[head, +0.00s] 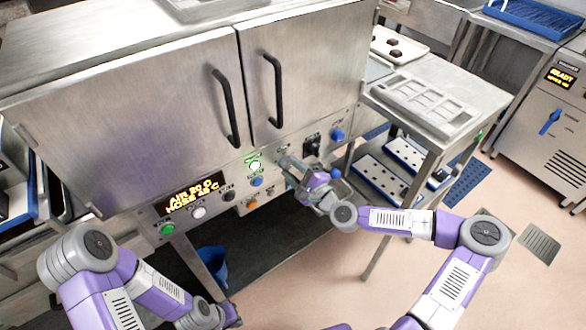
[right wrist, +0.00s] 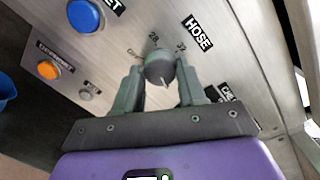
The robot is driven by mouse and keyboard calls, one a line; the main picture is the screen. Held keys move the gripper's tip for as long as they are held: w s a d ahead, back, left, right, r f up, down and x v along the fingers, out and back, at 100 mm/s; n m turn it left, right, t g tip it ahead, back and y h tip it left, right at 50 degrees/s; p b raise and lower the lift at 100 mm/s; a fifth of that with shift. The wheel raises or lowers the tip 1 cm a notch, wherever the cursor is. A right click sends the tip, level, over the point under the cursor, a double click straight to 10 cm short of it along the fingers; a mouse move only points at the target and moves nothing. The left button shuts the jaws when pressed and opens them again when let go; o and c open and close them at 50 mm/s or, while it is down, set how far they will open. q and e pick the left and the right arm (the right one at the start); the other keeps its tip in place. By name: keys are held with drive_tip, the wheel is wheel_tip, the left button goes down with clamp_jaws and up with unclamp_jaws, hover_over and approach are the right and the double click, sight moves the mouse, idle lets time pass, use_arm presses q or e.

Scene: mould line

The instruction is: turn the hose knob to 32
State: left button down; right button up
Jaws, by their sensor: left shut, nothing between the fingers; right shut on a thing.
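The hose knob (right wrist: 158,70) is a round grey dial in the right wrist view. Printed marks around its far side include 28 and 32, beside a black HOSE label (right wrist: 197,33). A pale line shows on its near face; I cannot tell which number it indicates. My right gripper (right wrist: 160,76) is shut on the knob, one finger on each side. In the head view, my right gripper (head: 290,168) reaches the panel and largely hides the knob. My left gripper (head: 230,314) is low at the bottom edge, away from the panel; its fingertips are not clearly visible.
The panel carries a lit display (head: 192,193) with AIR and HOSE lines, the HOSE value seemingly 48 C. Buttons nearby include a blue one (right wrist: 85,15) and an orange one (right wrist: 48,69). A steel table (head: 470,85) stands right. Open floor lies in front.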

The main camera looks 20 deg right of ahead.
drive_tip(key=n, duration=0.3)
drive_tip(key=shift+r+n, duration=0.1)
drive_tip(key=shift+n, duration=0.2)
drive_tip(key=n, duration=0.2)
drive_tip(key=shift+a+n+p, duration=0.1)
drive_tip(key=shift+n+p, duration=0.2)
drive_tip(key=shift+p, duration=0.05)
drive_tip(key=n, duration=0.4)
drive_tip(key=shift+h+b, duration=0.4)
drive_tip(key=n+b, duration=0.1)
drive_tip(key=n, duration=0.2)
drive_tip(key=shift+n+b, duration=0.35)
drive_tip(key=shift+n, duration=0.05)
drive_tip(key=n+b, duration=0.2)
drive_tip(key=n, duration=0.1)
drive_tip(key=shift+f+h+b, duration=0.2)
drive_tip(key=shift+h+b, duration=0.15)
drive_tip(key=shift+h, duration=0.05)
drive_tip(key=shift+s+n+b, duration=0.1)
drive_tip(key=shift+n+b, duration=0.55)
drive_tip(key=shift+n, duration=0.45)
drive_tip(key=shift+n+b, duration=0.3)
drive_tip(key=shift+n, duration=0.4)
